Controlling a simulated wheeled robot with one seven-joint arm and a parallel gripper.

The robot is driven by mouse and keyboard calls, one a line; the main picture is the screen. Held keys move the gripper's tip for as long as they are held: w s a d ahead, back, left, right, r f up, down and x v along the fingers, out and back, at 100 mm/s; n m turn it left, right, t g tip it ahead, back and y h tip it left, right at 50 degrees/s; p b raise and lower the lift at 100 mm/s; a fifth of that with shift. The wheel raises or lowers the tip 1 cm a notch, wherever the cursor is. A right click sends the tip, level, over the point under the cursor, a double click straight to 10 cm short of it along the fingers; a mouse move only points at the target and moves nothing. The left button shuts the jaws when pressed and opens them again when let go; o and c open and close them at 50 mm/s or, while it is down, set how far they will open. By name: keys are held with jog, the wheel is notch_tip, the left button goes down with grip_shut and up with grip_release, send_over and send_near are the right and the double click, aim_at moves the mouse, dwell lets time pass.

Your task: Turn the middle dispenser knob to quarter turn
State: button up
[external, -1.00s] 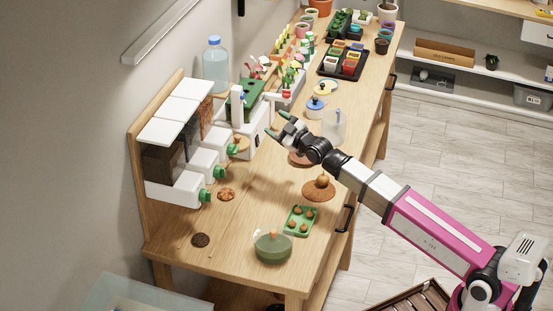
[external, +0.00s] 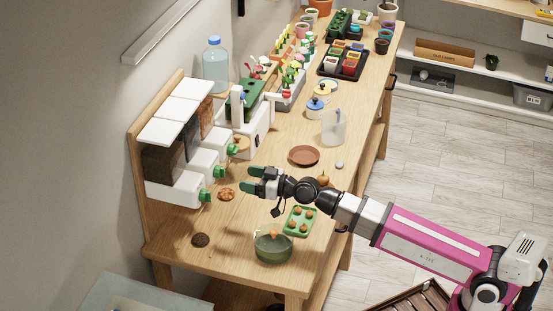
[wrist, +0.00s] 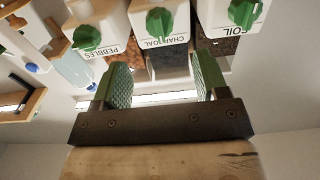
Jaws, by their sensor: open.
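Three white dispensers with green knobs are mounted on a wooden back board at the left of the bench. The middle knob (external: 219,172) is on the charcoal dispenser, and this knob also shows in the wrist view (wrist: 159,20), between the pebbles knob (wrist: 86,37) and the soil knob (wrist: 242,12). My gripper (external: 250,179) is open and empty, a short way to the right of the middle knob and apart from it. In the wrist view its green finger pads (wrist: 162,78) stand wide apart, with the middle knob beyond the gap between them.
A small reddish-brown heap (external: 226,195) and a dark heap (external: 200,240) lie on the bench below the dispensers. A green tray (external: 300,221) and a green bowl (external: 273,247) stand near my forearm. A terracotta saucer (external: 304,156) and a clear jug (external: 333,128) stand farther back.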

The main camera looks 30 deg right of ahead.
aim_at(224, 173)
jog(key=x, duration=0.8)
jog(key=shift+w+a, duration=0.2)
jog(key=shift+w, duration=0.05)
jog(key=c, duration=0.9)
